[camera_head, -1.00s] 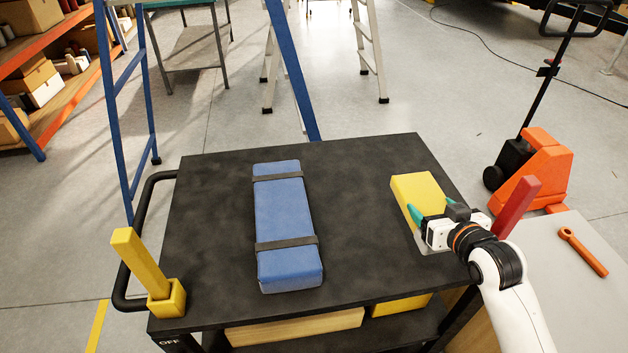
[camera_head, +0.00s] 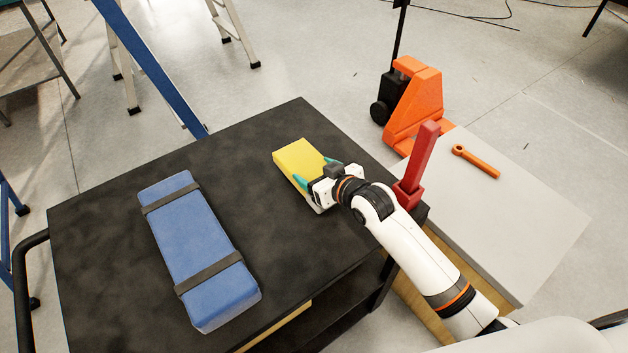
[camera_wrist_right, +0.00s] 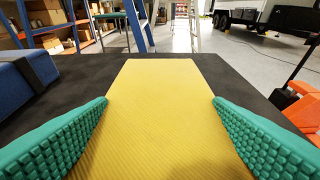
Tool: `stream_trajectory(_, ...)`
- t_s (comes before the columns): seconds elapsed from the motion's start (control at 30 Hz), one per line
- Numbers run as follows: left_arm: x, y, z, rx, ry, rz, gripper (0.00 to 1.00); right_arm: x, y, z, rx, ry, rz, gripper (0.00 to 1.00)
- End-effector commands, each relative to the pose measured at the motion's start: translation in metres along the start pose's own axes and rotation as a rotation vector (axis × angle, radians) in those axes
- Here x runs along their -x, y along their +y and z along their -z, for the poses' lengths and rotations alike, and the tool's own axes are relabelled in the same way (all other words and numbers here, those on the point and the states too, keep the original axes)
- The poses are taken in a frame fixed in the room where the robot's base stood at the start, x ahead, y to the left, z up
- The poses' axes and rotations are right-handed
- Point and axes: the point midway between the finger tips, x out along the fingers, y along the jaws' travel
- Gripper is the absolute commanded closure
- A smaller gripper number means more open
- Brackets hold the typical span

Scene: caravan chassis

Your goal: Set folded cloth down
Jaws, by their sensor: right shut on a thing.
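The folded cloth (camera_head: 298,156) is a yellow, block-like bundle near the right edge of the black cart top (camera_head: 105,215). My right gripper (camera_head: 316,170) has its teal fingers on both sides of the cloth's near end and is shut on it. In the right wrist view the ribbed yellow cloth (camera_wrist_right: 160,85) fills the middle, between the two green finger pads. The cloth lies flat, at or just above the cart top; I cannot tell if it touches. My left gripper is not in view.
A blue strapped block (camera_head: 200,250) lies on the cart, left of the cloth, with bare black surface between. A red upright post (camera_head: 420,155) stands by the cart's right corner. A grey table (camera_head: 510,215) holds an orange wrench (camera_head: 476,161). An orange pallet jack (camera_head: 414,100) stands behind.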

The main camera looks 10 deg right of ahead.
Motion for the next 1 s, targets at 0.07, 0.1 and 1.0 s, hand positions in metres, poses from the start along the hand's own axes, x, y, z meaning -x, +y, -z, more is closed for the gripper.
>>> stream_trajectory(0.07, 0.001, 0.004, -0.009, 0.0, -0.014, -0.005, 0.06, -0.004, 0.0, 0.011, -0.002, 0.004, 0.0, 0.52)
stream_trajectory(0.1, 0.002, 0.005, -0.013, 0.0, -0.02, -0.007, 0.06, -0.006, 0.0, 0.016, -0.002, 0.003, 0.0, 0.52)
stream_trajectory(1.0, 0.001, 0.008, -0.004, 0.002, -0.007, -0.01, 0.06, -0.014, 0.0, 0.036, 0.0, 0.0, 0.0, 0.06)
